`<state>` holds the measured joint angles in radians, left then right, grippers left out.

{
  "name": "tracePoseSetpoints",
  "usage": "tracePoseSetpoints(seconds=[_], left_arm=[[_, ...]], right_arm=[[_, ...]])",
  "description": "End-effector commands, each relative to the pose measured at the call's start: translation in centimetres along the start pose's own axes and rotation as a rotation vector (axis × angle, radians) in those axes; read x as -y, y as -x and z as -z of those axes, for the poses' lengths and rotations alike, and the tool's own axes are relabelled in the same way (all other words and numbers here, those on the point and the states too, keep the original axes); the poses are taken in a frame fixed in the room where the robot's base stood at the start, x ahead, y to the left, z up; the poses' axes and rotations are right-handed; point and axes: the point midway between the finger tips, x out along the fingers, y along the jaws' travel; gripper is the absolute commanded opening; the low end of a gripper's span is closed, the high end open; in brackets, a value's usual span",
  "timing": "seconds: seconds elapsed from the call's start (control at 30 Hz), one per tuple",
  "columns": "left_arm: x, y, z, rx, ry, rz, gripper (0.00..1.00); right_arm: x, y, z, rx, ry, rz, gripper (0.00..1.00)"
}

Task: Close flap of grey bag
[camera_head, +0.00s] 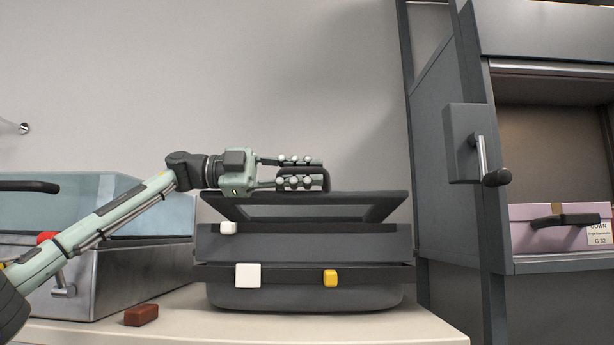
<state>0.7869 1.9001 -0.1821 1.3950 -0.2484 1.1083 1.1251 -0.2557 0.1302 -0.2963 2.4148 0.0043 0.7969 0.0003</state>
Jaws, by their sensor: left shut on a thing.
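The grey bag (305,297) stands on the light counter, with a white patch (248,276) and a yellow patch (330,278) on its front. Its dark flap (385,203) shows at the top, partly raised, with a gap between it and the bag's body. A dark handle (308,191) stands on the flap. My left gripper (318,174) reaches in from the left, above the flap. It is shut on the handle, and its fingers partly hide it. My right gripper is out of view.
A metal case (145,275) with a bluish lid (170,220) stands left of the bag. A brown block (141,315) lies at the counter (300,328) front. A grey cabinet (450,235) at right has a lever handle (482,160) and holds a pink box (540,235).

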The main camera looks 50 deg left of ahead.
Motion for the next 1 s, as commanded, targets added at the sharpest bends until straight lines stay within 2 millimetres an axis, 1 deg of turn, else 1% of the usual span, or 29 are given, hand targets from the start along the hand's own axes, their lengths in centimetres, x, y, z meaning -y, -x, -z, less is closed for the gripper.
tracePoseSetpoints(seconds=[0.03, 0.2, 0.73, 0.77, 0.8, 0.9, 1.0], left_arm=[[-0.77, -0.01, -0.29, 0.004, -0.013, -0.004, 0.00], [-1.32, -0.03, -0.29, 0.004, -0.037, -0.004, 0.00], [-1.48, -0.03, -0.25, 0.005, -0.049, -0.004, 0.00], [-1.48, -0.03, -0.25, 0.005, -0.049, -0.004, 0.19], [-1.48, -0.03, -0.24, 0.005, -0.049, -0.004, 0.24], [-1.45, -0.02, -0.23, 0.004, -0.048, -0.002, 0.36], [-1.42, -0.02, -0.21, 0.004, -0.047, -0.001, 0.36]], right_arm=[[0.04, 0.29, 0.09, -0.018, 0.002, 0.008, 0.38], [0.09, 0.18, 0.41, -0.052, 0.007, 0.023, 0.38], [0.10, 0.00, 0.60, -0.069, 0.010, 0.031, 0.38], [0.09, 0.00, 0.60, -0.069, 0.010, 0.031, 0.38], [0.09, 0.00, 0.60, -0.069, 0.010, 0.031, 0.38], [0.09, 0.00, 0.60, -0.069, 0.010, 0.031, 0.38], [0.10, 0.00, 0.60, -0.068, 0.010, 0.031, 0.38]])
